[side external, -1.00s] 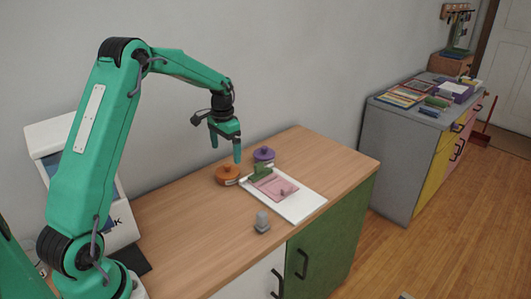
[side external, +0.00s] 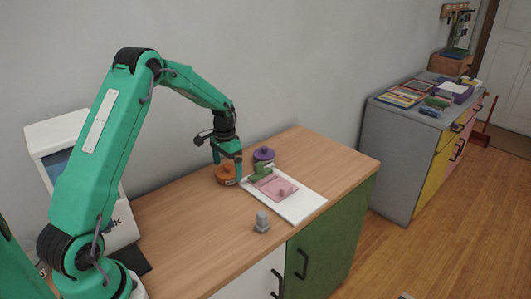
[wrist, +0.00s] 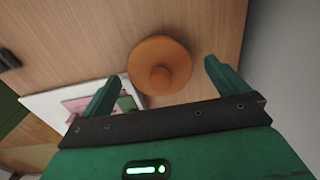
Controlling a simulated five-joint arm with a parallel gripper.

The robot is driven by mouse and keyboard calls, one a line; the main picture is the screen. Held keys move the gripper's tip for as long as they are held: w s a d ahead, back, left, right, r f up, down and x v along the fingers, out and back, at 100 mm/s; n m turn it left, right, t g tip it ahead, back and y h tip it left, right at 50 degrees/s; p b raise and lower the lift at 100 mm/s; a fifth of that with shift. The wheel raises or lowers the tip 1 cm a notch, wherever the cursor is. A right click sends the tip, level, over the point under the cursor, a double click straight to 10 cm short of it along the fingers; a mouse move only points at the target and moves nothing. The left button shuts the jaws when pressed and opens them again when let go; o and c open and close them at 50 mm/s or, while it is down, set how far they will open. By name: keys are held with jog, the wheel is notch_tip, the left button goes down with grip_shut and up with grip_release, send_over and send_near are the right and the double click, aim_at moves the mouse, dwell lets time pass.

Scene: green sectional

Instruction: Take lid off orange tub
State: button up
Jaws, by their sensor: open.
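The orange tub (side external: 226,178) stands on the wooden counter, its lid on top with a round knob. In the wrist view the orange lid (wrist: 160,52) with its knob shows from above, between and just beyond the fingers. My gripper (side external: 227,160) is open right over the tub, with its fingertips close to lid height. In the wrist view my gripper (wrist: 160,75) has its two fingers apart with nothing between them gripped. I cannot tell whether a finger touches the tub.
A purple lidded tub (side external: 264,155) stands just behind and right. A white board (side external: 300,207) with a pink sheet (side external: 272,186) and a green block (side external: 260,171) lies close on the right. A grey object (side external: 262,222) stands near the front edge.

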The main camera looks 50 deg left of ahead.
aim_at(227, 164)
jog(key=shift+f, duration=0.1)
dwell(0.4)
jog(key=c, duration=1.1)
jog(key=shift+o, duration=0.2)
jog(key=shift+r, duration=0.8)
notch_tip(227, 164, up, 2)
jog(key=shift+r, duration=0.2)
jog(key=s+d+r, duration=0.1)
jog(key=d+r, duration=0.6)
jog(key=d, duration=0.4)
jog(key=shift+s+d, duration=0.25)
jog(key=shift+d, duration=0.05)
